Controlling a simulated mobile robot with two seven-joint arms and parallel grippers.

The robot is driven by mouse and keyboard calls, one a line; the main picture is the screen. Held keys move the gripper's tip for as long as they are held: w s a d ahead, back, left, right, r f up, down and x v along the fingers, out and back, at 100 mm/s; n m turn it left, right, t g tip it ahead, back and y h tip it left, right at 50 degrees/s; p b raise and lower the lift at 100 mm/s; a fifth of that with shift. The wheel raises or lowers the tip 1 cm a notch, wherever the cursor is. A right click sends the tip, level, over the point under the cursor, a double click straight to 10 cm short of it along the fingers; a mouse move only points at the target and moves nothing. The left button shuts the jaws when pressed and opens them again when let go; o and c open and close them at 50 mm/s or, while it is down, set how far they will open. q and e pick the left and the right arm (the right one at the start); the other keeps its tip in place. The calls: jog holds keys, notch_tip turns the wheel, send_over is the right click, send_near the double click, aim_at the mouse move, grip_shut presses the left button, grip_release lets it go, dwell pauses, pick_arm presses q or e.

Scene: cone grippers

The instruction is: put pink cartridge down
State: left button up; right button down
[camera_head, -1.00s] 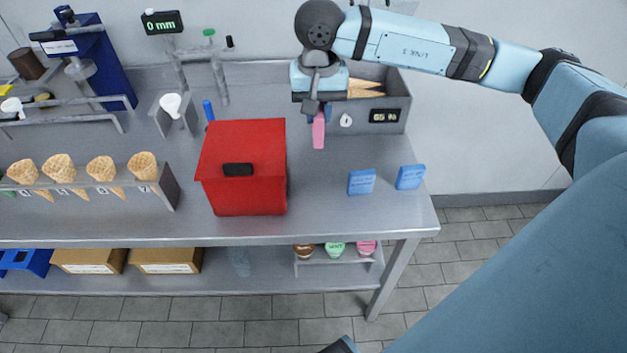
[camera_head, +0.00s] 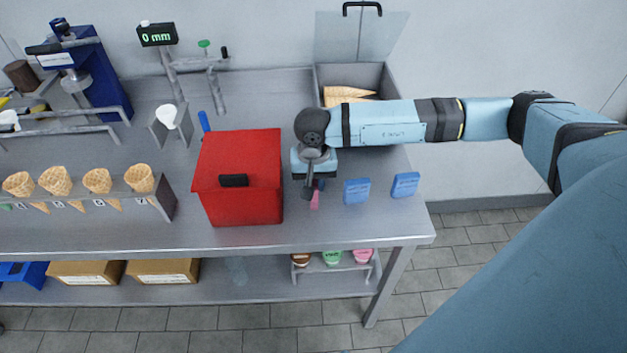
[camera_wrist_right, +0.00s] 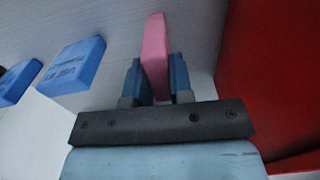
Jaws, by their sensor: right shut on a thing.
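My right gripper (camera_head: 312,190) is between the red box and the blue blocks, low over the table's front part. It is shut on the pink cartridge (camera_head: 315,200), most of which the gripper hides in the head view. In the right wrist view the pink cartridge (camera_wrist_right: 155,50) stands out between the two blue fingers (camera_wrist_right: 153,80). Whether its end touches the table (camera_head: 385,222) I cannot tell. My left gripper is not in view.
The red box (camera_head: 240,170) stands close on the left. Two blue blocks (camera_head: 356,191) (camera_head: 405,185) stand close on the right. A grey bin with cones (camera_head: 345,95) is behind. Cones in a rack (camera_head: 97,181) are at left.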

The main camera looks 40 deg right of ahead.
aim_at(314, 181)
jog(key=shift+f, duration=0.1)
jog(key=shift+f, duration=0.15)
jog(key=c, duration=1)
grip_release()
jog(key=shift+r, duration=0.7)
notch_tip(314, 181, up, 11)
jog(key=shift+r+b, duration=0.1)
jog(key=shift+b, duration=0.35)
